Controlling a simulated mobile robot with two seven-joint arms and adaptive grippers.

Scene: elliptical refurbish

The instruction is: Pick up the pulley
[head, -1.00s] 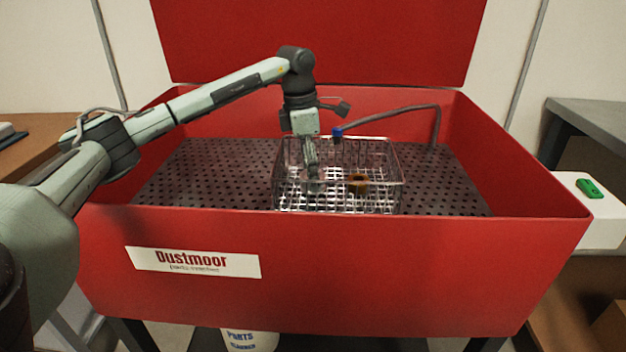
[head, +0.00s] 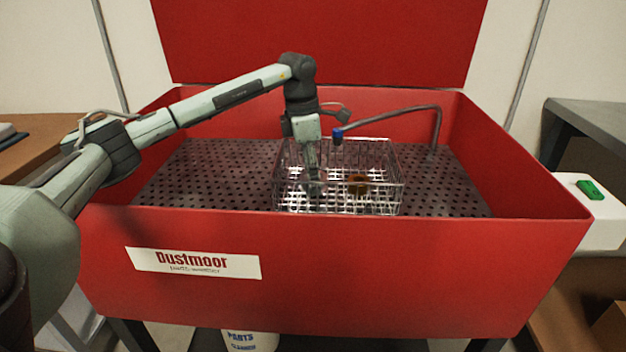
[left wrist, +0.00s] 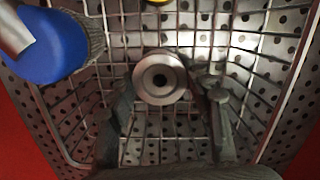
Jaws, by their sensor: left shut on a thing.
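The pulley (left wrist: 160,77) is a round grey metal part with a dark centre hole, seen in the left wrist view between my two fingers. My left gripper (head: 313,184) reaches down into the wire basket (head: 385,147) in the head view. It is shut on the pulley low in the basket. In the head view I cannot make out the pulley apart from the gripper and wires. My right gripper is not in view.
The basket stands on the perforated floor (head: 210,165) of a red washer tub (head: 340,270). A brownish-yellow part (head: 358,185) lies in the basket to the right of the gripper. A blue-ended brush (head: 338,135) on a grey hose hangs over the basket close to my wrist.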

